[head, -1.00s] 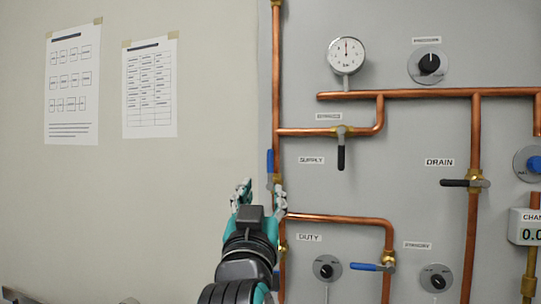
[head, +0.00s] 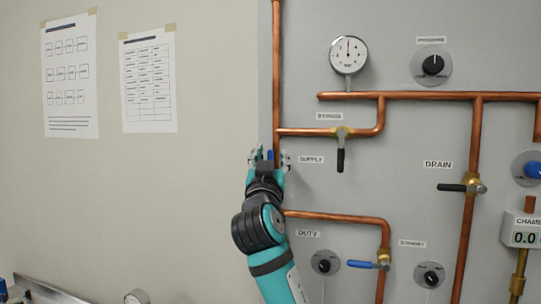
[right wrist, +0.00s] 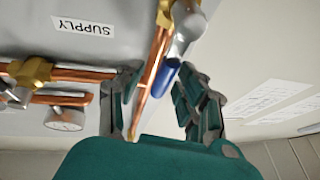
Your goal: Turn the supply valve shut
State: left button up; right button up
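The supply valve has a blue lever on the left vertical copper pipe, beside the SUPPLY label (head: 311,160). In the head view only the lever's top (head: 271,154) shows, pointing up along the pipe; my gripper hides the rest. My right gripper (head: 270,159) is at the lever with its fingers apart, one on each side. In the right wrist view, which is upside down, the blue lever (right wrist: 166,78) and the copper pipe lie between the open fingers (right wrist: 158,92). I cannot tell whether a finger touches the lever. My left gripper is not in view.
A black-handled valve (head: 341,150) is on the pipe above right. The DRAIN valve (head: 463,188) is further right. A blue duty lever (head: 368,264) and dials are lower down. The wall left of the panel is clear except for two paper sheets (head: 150,82).

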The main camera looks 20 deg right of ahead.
grip_shut()
dwell(0.5)
